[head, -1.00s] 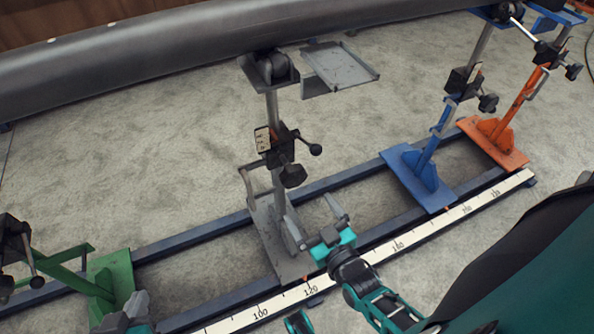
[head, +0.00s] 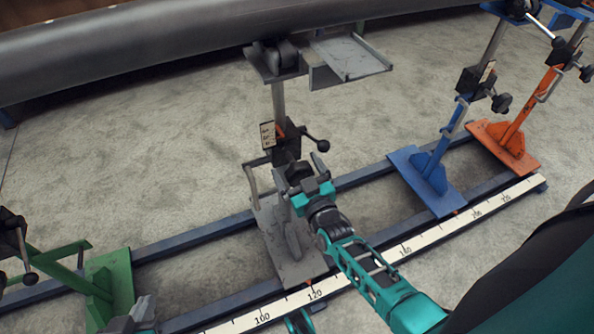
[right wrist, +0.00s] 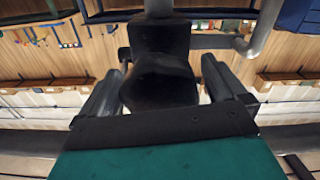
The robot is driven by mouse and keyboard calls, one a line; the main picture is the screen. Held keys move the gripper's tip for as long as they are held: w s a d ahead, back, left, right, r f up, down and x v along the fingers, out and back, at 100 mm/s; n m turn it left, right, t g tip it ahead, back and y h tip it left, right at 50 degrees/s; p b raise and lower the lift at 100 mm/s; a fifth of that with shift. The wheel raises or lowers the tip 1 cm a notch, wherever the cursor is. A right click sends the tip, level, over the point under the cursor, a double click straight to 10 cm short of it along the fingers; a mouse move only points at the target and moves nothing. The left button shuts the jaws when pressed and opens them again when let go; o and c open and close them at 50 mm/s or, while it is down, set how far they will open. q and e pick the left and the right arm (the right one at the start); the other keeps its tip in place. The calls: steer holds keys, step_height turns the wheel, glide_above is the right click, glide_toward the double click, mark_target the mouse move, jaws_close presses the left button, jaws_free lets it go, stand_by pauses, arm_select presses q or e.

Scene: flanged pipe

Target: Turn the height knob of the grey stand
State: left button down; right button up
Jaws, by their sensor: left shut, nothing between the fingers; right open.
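The grey stand (head: 278,95) stands upright on the rails under the pipe. Its black clamp block (head: 285,145) carries a small label and a ball-ended lever (head: 321,145). The dark height knob (head: 298,172) is low on the block, partly hidden by my right gripper (head: 300,173). In the right wrist view the knob (right wrist: 158,85) sits between the two open fingers of my right gripper (right wrist: 165,90), with a gap at the right finger. My left gripper (head: 138,312) is shut and empty at the bottom left, beside the green stand's base.
The grey pipe (head: 150,50) runs across the top. A green stand (head: 108,285) is at left; blue (head: 428,170) and orange (head: 508,140) stands are at right. A white ruler (head: 365,267) lies along the front rail.

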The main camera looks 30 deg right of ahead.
steer(key=shift+w, duration=0.1)
steer(key=shift+c, duration=0.3)
steer(key=shift+c, duration=0.6)
steer(key=c, duration=0.8)
steer(key=shift+c, duration=0.2)
